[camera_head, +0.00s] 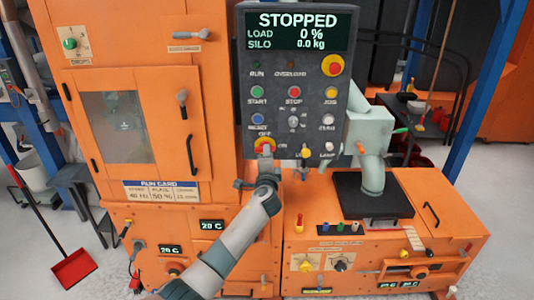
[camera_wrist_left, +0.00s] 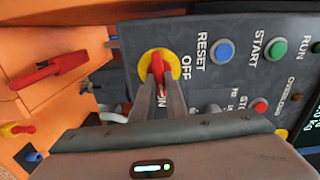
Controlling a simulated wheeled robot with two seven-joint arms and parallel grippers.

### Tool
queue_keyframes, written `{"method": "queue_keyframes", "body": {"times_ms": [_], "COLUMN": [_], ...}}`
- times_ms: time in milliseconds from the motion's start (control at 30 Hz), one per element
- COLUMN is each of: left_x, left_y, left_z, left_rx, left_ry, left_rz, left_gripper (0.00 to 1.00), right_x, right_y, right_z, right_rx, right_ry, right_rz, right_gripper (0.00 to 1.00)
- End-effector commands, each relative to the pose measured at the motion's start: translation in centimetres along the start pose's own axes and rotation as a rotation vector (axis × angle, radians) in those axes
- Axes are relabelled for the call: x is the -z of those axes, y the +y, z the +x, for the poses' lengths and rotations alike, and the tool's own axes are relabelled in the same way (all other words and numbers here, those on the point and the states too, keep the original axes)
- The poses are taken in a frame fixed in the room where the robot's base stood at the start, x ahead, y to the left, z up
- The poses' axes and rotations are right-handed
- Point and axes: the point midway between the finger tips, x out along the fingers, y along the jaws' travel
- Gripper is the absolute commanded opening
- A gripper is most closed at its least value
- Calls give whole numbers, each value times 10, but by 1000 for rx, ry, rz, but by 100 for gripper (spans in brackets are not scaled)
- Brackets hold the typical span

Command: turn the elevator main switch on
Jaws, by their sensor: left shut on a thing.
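The main switch, a red handle on a yellow disc, sits at the lower left of the grey control panel (camera_head: 296,75) in the head view. The yellow disc (camera_wrist_left: 149,60) and red handle (camera_wrist_left: 157,68) show more clearly in the left wrist view. OFF and ON labels stand beside it. The handle appears to lie toward the ON label in the wrist view; its exact angle is partly hidden by the fingers. My left gripper (camera_head: 265,154) is shut on the handle, its fingers (camera_wrist_left: 160,92) either side of it. My right gripper is not in view.
The panel display (camera_head: 298,31) reads STOPPED, 0 % and 0.0 kg. A blue reset button (camera_wrist_left: 223,51) and green start button (camera_wrist_left: 276,49) are close above the switch. A red emergency button (camera_head: 333,65) is higher up. A grey pipe (camera_head: 372,176) stands at right.

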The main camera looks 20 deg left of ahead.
Motion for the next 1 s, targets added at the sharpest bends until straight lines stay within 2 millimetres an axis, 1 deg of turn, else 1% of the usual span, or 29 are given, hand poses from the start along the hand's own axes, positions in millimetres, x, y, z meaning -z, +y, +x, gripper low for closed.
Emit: {"method": "queue_keyframes", "body": {"times_ms": [200, 667, 700, 733, 767, 1000], "left_x": [0, 0, 0, 0, 0, 0], "left_y": [2, 3, 3, 3, 3, 2], "left_z": [0, -1, -1, -1, 0, 0], "left_rx": [-2, -3, -3, -3, -3, -1], "left_ry": [0, 1, 1, 1, 1, 0], "left_rz": [72, 88, 88, 88, 88, 86], "left_gripper": [0, 0, 20, 27, 31, 31], "right_x": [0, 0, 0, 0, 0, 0], "right_y": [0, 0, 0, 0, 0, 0], "right_z": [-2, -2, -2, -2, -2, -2], "right_rx": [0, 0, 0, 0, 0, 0], "right_ry": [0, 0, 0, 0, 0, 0], "right_rz": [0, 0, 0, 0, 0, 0], "right_gripper": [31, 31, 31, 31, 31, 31]}}
